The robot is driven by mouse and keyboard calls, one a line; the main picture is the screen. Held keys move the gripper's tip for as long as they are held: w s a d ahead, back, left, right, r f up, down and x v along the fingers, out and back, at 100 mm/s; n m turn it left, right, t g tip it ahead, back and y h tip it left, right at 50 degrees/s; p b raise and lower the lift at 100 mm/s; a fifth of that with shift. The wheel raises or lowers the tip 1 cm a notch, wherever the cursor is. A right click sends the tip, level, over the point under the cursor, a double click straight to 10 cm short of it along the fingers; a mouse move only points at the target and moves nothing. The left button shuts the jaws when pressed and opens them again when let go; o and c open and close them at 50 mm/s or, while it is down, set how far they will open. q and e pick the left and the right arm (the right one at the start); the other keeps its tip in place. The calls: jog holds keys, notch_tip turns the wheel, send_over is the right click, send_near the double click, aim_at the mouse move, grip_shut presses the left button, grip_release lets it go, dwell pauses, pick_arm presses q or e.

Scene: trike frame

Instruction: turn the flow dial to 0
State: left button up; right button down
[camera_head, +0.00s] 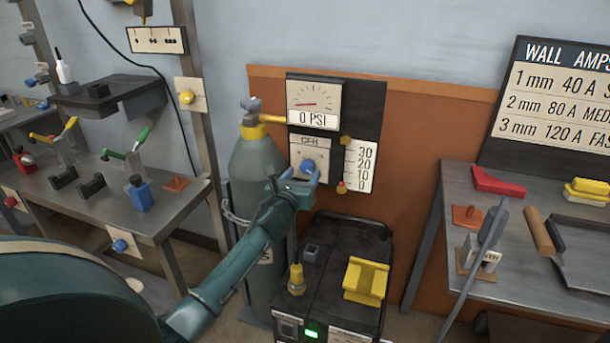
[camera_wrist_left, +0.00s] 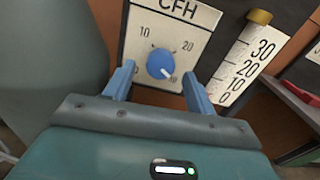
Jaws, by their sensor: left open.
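The flow dial is a round blue knob (camera_head: 307,167) on a white plate marked CFH, on the dark panel beside the gas cylinder. My left gripper (camera_head: 301,177) is open in front of the dial. In the wrist view its two blue fingers (camera_wrist_left: 159,72) stand on either side of the knob, apart from it in the picture; the depth gap is unclear. My right gripper is not in view.
A flow scale (camera_head: 361,166) reading 0 to 30 stands right of the dial, with a red piece near 0. The gauge (camera_head: 314,103) above reads 0 PSI. The grey cylinder (camera_head: 258,165) is close on the left. A black machine (camera_head: 335,240) with a yellow block stands below.

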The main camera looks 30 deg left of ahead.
aim_at(308, 167)
pick_arm(q)
jog(key=shift+x, duration=1.25)
jog(key=shift+c, duration=0.3)
jog(key=c, duration=0.9)
jog(key=shift+c, duration=0.2)
